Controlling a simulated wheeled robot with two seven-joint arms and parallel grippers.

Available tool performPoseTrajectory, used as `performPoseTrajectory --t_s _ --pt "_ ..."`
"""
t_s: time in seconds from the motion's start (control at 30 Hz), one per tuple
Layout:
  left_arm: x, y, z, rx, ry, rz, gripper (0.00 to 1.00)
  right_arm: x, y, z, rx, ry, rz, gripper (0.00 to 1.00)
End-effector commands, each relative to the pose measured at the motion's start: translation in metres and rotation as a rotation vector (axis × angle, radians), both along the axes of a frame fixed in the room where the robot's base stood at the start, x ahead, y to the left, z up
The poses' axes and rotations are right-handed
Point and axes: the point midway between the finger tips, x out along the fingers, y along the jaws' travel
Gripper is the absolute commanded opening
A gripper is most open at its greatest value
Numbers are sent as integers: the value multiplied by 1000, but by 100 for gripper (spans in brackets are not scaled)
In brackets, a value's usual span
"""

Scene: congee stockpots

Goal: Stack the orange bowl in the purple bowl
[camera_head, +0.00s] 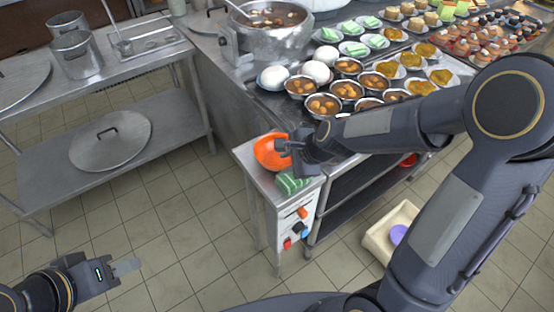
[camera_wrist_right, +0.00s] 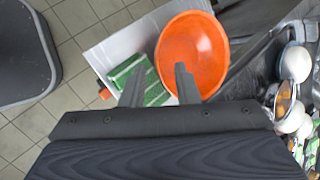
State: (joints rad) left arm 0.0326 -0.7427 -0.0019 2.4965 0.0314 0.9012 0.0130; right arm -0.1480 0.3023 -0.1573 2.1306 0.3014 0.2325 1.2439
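The orange bowl (camera_head: 267,153) sits on the small metal side stand (camera_head: 246,160). In the right wrist view, the orange bowl (camera_wrist_right: 197,45) is just ahead of my right gripper (camera_wrist_right: 158,85). That gripper is open, with one finger overlapping the bowl's near edge and the other over the green striped cloth or sponge; I cannot tell whether it touches the bowl. In the head view, my right gripper (camera_head: 287,147) is at the bowl's right side. A purple round thing, likely the purple bowl (camera_head: 398,233), lies in a beige bin, partly hidden. My left gripper (camera_head: 125,267) is empty over the floor at lower left.
The green striped cloth or sponge (camera_head: 291,183) lies at the stand's front. The beige bin (camera_head: 377,240) stands on the floor, partly behind my right arm. A large pot (camera_head: 270,40) and several filled bowls crowd the counter. A steel shelf (camera_head: 165,115) stands at left.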

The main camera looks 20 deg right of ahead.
Motion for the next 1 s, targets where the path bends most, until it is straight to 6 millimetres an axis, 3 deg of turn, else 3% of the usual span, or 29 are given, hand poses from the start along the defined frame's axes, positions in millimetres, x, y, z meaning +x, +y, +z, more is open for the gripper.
performPoseTrajectory --t_s 0.2,0.5,0.73,1.0 --pt "0 0 -7 0 0 0 36 13 12 -27 -1 2 2 28" --pt "0 0 -7 0 0 0 36 16 14 -29 -1 0 2 28" --pt "0 0 -7 0 0 0 36 16 14 -29 -1 0 2 0" --pt "0 0 -7 0 0 0 36 16 14 -29 -1 -1 2 0"
